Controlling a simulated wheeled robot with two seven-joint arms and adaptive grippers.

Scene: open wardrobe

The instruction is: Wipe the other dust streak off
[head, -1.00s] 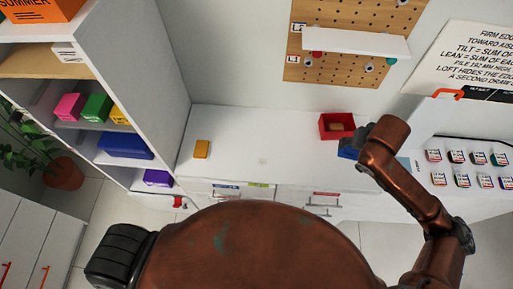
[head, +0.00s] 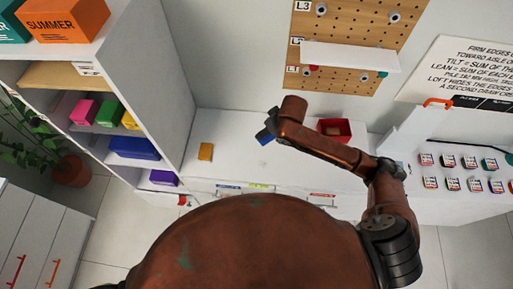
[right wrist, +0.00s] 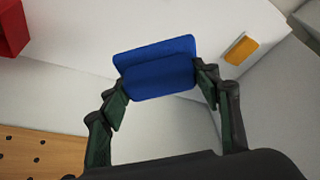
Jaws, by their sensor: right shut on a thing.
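My right gripper (head: 272,128) is over the white countertop (head: 230,165), left of the red box. It is shut on a blue pad (head: 264,138), which also shows between the fingers in the right wrist view (right wrist: 158,75). The pad appears to be above the counter; whether it touches is not clear. I cannot make out a dust streak in the current views; the arm and pad cover part of the counter. My left gripper is not in view.
A red open box (head: 335,131) stands at the counter's back. A yellow block (head: 205,151) lies on the left. A white ledge (head: 350,57) juts from the pegboard (head: 350,25). Shelves with coloured boxes stand at left, labelled small items (head: 470,161) at right. The counter between yellow block and pad is clear.

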